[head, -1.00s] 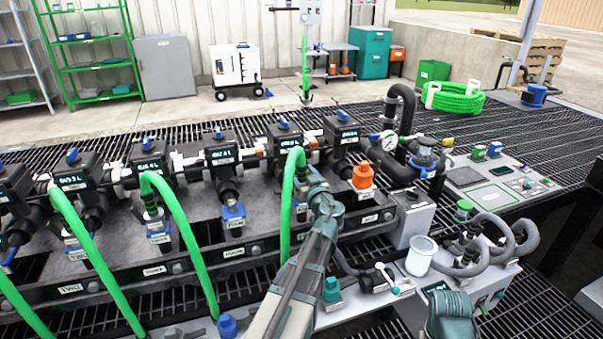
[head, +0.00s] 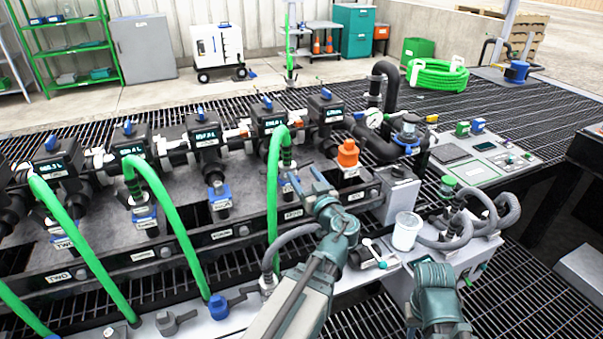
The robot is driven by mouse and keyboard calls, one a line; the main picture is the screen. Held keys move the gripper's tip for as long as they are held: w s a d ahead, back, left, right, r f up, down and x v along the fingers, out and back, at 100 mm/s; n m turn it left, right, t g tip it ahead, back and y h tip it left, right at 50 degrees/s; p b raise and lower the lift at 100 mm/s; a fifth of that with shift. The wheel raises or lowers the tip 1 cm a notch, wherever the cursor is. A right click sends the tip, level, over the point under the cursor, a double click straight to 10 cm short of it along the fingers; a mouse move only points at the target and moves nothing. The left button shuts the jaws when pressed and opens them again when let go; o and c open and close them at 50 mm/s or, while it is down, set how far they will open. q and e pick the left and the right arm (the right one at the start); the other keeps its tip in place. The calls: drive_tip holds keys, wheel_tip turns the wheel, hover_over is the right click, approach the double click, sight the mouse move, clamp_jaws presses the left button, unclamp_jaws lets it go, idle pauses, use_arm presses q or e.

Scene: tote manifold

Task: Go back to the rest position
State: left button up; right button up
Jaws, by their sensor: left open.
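My left gripper (head: 304,180) is open, with nothing seen between its two fingers. It is just right of a green hose (head: 273,190) and in front of the black valve manifold (head: 204,140); I cannot tell whether it touches the hose. An orange cap (head: 347,153) stands to its right, apart from it. My left arm reaches up from the bottom edge over the grating. A teal link of my right arm shows at the lower right, but its gripper does not show.
Green hoses arch from the manifold to a front rail with a blue fitting (head: 218,307). A white cup (head: 406,231) and grey looped hoses (head: 490,214) are on the right. A control panel (head: 487,160) lies behind them. Open grating (head: 545,300) shows at the lower right.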

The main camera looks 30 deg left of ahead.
idle(0.5)
use_arm(q)
drive_tip(key=s+d+f+m+g+h, duration=0.3)
drive_tip(key=d+f, duration=0.2)
drive_tip(key=f, duration=0.2)
drive_tip(key=s+d+f+m+g+h, duration=0.25)
drive_tip(key=s+d+f, duration=0.2)
drive_tip(key=f, duration=0.35)
drive_tip(key=s+d+f+m+g+h, duration=0.3)
drive_tip(key=s+d+m, duration=0.15)
drive_tip(key=d, duration=0.35)
drive_tip(key=s+d+f+m+g+h, duration=0.3)
drive_tip(key=s+d+f, duration=0.15)
drive_tip(key=d, duration=0.25)
wheel_tip(320, 180, up, 28)
drive_tip(key=s+d+h+p, duration=0.1)
drive_tip(key=s+d+p, duration=0.1)
drive_tip(key=p, duration=2.5)
drive_tip(key=shift+m, duration=0.4)
